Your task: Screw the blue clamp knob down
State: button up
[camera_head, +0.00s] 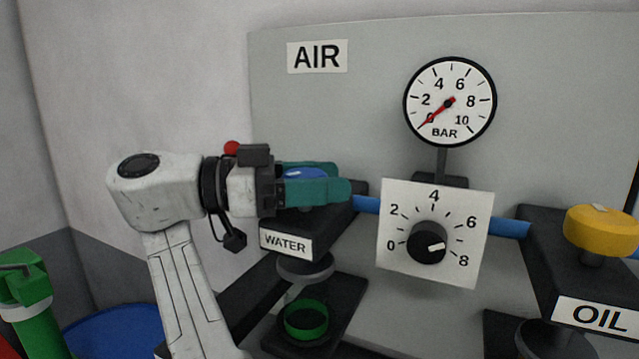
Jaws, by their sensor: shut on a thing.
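The blue clamp knob (304,174) sits on top of the dark block labelled WATER (285,244), left of the panel's middle. My gripper (338,179) comes in from the left, and its two teal fingers are shut on the knob, one on the far side and one on the near side. Only a strip of the knob's blue top shows between the fingers.
A yellow knob (600,232) tops the OIL block (545,262) at right. Between the blocks are a blue pipe (508,227) and a black dial (428,243). The pressure gauge (450,101) reads near zero. A green ring (306,319) lies below WATER. A green canister (25,300) stands left.

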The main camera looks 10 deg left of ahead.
dwell(0.3)
jog(key=o, duration=1)
